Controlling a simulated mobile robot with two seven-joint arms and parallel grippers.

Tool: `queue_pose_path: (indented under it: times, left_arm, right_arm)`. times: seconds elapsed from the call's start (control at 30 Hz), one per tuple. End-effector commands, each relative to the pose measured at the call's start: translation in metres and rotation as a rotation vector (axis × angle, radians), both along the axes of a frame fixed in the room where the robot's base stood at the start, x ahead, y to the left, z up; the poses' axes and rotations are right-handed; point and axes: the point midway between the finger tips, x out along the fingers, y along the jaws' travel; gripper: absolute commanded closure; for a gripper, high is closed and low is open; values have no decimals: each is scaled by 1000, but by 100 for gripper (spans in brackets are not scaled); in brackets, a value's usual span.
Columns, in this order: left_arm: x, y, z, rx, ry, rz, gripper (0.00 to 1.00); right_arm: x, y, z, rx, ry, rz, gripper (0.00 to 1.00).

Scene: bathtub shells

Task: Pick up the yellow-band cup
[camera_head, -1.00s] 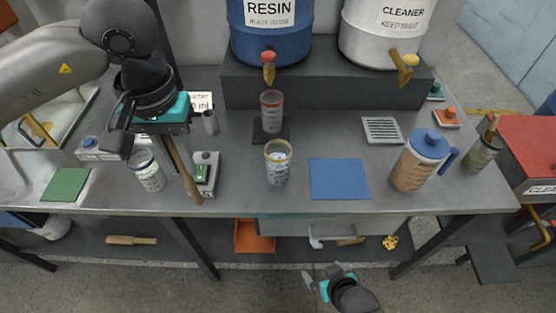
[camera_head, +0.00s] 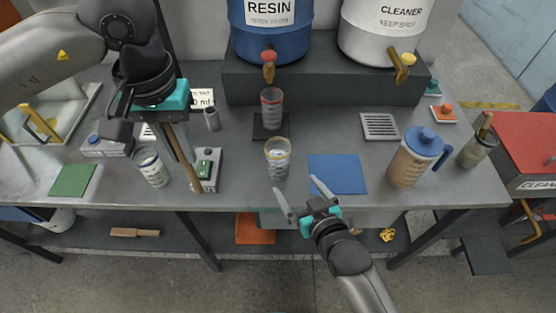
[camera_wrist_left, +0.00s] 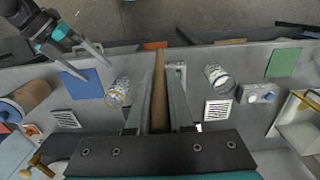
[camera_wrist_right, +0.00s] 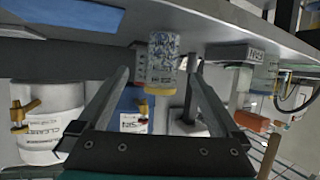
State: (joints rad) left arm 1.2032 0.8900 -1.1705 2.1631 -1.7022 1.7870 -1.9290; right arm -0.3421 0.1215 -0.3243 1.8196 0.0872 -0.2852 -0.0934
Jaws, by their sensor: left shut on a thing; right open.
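The yellow-band cup (camera_head: 277,160) stands upright near the table's front edge, left of the blue mat. It has a patterned side and a yellow rim, and appears upside down in the right wrist view (camera_wrist_right: 162,62). It also shows in the left wrist view (camera_wrist_left: 118,91). My right gripper (camera_head: 297,188) is open and empty, just in front of the cup and slightly right of it. In its wrist view the cup is ahead, between the finger lines. My left gripper (camera_head: 172,138) is shut on a wooden stick (camera_head: 184,162) above the table's left part.
The blue mat (camera_head: 338,174) and a blue-lidded pitcher (camera_head: 414,160) lie to the right. A red-band cup (camera_head: 271,107) stands behind. Another patterned cup (camera_head: 151,167) and a small scale-like device (camera_head: 206,170) stand left. The table's front edge (camera_head: 240,209) is near my right gripper.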

Motion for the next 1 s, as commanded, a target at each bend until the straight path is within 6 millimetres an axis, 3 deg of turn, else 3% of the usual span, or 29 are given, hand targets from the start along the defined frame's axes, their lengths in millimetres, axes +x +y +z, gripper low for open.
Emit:
queue_pose_path:
  times: [0.3,0.67,1.0]
  left_arm:
    - [0,0,-10,0,0,0,100]
    - [0,0,-14,0,-1,0,100]
    - [0,0,-24,0,0,0,100]
  right_arm:
    - [42,17,-17,3,-7,1,0]
    - [64,28,-25,4,-6,1,0]
    - [98,45,-38,2,-5,0,0]
